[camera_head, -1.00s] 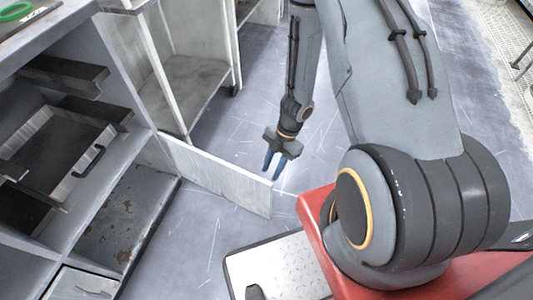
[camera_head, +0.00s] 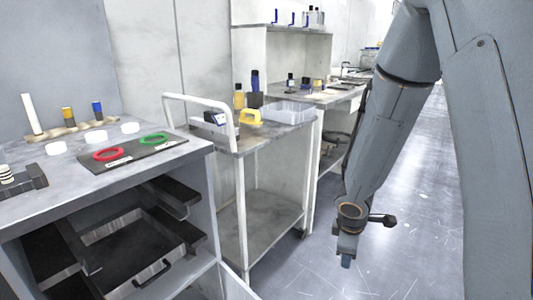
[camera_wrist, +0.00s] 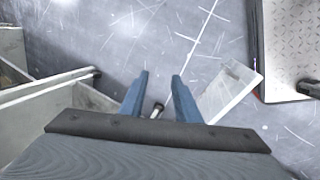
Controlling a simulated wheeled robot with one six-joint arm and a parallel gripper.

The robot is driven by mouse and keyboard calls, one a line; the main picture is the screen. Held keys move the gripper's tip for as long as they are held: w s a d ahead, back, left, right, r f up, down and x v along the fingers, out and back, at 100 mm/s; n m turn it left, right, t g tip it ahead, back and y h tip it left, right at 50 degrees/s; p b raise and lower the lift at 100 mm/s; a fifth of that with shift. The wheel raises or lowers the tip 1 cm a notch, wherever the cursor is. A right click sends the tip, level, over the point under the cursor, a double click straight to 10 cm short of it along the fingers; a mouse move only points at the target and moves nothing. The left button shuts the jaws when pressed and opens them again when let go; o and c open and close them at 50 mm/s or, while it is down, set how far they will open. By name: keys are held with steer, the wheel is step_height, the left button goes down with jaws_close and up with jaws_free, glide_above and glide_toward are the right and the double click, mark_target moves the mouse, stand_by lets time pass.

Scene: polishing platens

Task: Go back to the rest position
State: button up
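My gripper (camera_head: 345,262) hangs low at the right of the head view, pointing down over the floor beside the cart. In the wrist view its two blue fingers (camera_wrist: 158,85) are spread apart, with no held object visible. A small dark rod with a pale tip (camera_wrist: 157,111) shows between the fingers. I cannot tell what it is or how far below it lies. In the head view, part of the gripper is hidden by its own wrist.
A pale panel (camera_wrist: 228,92) lies right of the fingers in the wrist view. Clear floor (camera_head: 410,230) extends right.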

steer(key=s+a+r+m, duration=0.3)
steer(key=s+r+m, duration=0.4)
steer(key=r, duration=0.4)
steer(key=s+a+r+m+g+y, duration=0.1)
steer(key=s+a+r+m+g, duration=0.2)
steer(key=s, duration=0.4)
steer(key=s+a+r+m+y, duration=0.1)
steer(key=s+a+r+y, duration=0.1)
steer(key=s+a+r, duration=0.35)
steer(key=s+d+r+m+h+p, duration=0.1)
steer(key=d+r+p, duration=0.5)
steer(key=p, duration=0.9)
steer(key=shift+s+d+m, duration=0.4)
steer(key=shift+d+m, duration=0.2)
steer(key=shift+d, duration=0.35)
